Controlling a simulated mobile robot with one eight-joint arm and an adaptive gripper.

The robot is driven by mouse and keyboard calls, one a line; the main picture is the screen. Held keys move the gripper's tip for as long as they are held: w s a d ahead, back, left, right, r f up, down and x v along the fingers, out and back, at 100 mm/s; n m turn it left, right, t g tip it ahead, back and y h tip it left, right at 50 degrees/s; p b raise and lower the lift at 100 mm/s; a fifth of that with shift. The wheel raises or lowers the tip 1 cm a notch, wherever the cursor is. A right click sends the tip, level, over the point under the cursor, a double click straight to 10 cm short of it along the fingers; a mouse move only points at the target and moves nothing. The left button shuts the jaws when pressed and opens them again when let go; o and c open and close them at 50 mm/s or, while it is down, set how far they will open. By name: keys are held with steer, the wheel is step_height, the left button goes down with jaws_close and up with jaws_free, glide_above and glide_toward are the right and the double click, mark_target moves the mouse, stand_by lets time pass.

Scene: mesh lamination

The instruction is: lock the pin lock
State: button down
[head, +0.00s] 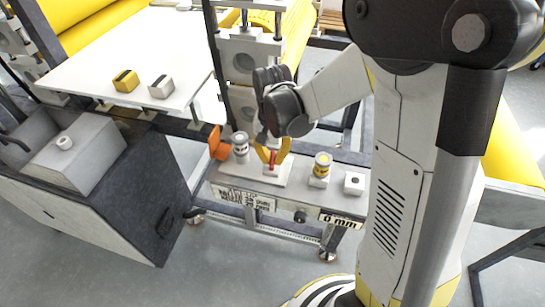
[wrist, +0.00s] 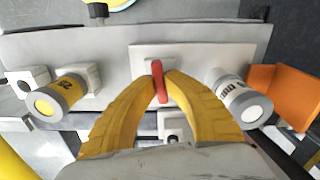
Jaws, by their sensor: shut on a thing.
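The pin lock's red handle (wrist: 159,82) stands on a pale square plate (wrist: 143,56) in the wrist view. My gripper (wrist: 160,76) has its two yellow fingers closed on the red handle, one on each side. In the head view the red handle (head: 272,160) shows small between the fingertips of my gripper (head: 271,158), above the grey bench top. How far the pin sits in the lock is hidden by the fingers and the plate.
A yellow-and-grey cylinder (head: 322,164) and a white-and-grey cylinder (head: 240,146) stand on either side of the plate. An orange bracket (head: 218,144) is at the left end. A small white block (head: 354,183) sits at the right. Machine uprights stand close behind.

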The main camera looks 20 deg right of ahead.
mark_target(273, 158)
steer(key=shift+m, duration=0.9)
steer(key=c, duration=1.4)
jaws_free()
steer(key=shift+c, duration=0.2)
step_height(273, 158, up, 12)
